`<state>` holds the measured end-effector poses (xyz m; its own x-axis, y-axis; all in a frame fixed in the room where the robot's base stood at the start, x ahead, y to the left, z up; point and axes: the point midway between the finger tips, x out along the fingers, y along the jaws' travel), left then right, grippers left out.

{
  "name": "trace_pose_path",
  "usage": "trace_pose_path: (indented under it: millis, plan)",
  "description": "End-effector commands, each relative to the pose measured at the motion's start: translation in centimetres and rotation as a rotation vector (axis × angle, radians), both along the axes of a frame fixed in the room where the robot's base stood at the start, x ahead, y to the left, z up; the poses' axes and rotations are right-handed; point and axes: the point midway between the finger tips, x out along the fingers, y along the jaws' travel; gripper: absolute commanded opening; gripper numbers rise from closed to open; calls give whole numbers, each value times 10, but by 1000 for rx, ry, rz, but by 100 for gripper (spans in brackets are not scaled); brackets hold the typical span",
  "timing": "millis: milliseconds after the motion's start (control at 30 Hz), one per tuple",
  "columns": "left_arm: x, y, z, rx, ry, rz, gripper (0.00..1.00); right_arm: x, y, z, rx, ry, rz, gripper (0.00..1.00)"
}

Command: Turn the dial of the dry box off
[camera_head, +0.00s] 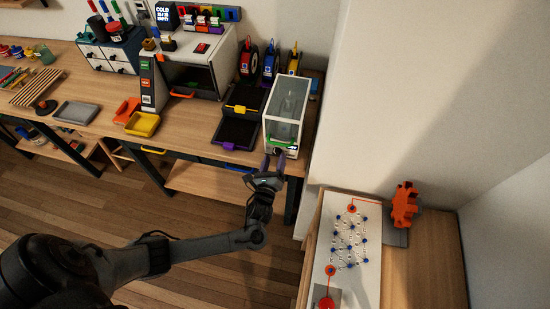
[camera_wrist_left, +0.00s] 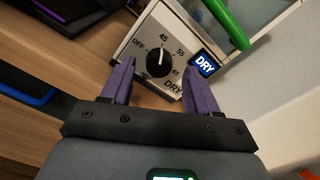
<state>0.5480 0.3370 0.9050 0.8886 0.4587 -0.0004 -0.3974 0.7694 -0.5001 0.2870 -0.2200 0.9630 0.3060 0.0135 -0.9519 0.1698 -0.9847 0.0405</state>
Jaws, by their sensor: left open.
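The dry box (camera_head: 284,108) is a white box with a clear top at the table's right end. In the left wrist view its front panel holds a black round dial (camera_wrist_left: 157,60) with marks OFF, 45, 55 and 65 around it. The dial's white pointer appears to be near 45. A lit blue DRY display (camera_wrist_left: 204,64) is right of the dial. My left gripper (camera_head: 273,162) is in front of the box. In the wrist view its purple fingers (camera_wrist_left: 160,68) are open, one on each side of the dial; contact cannot be told. My right gripper is out of view.
A green handle (camera_wrist_left: 228,22) sits above the panel. Black trays (camera_head: 238,130) lie left of the box, and a yellow bin (camera_head: 142,124) is farther left. A wall stands right of the box. A board with blue pegs (camera_head: 349,240) is on the lower right surface.

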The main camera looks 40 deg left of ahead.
Motion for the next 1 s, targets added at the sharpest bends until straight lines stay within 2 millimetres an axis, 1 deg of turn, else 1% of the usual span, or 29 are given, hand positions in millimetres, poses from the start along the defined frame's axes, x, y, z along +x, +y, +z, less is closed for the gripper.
trace_pose_path:
  millis: [100,200,533,567,900,933,1000]
  plan:
    - [10,6,0,1,-1,2,60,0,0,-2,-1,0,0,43]
    - [15,8,0,0,0,1,60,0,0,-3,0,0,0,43]
    - [17,9,0,0,0,1,60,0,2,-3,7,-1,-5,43]
    - [17,9,0,0,0,1,58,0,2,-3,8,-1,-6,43]
    - [17,9,0,0,0,0,6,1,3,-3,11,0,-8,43]
    - [17,9,0,0,0,0,4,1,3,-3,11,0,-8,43]
    - [17,9,0,-1,0,1,4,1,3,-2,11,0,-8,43]
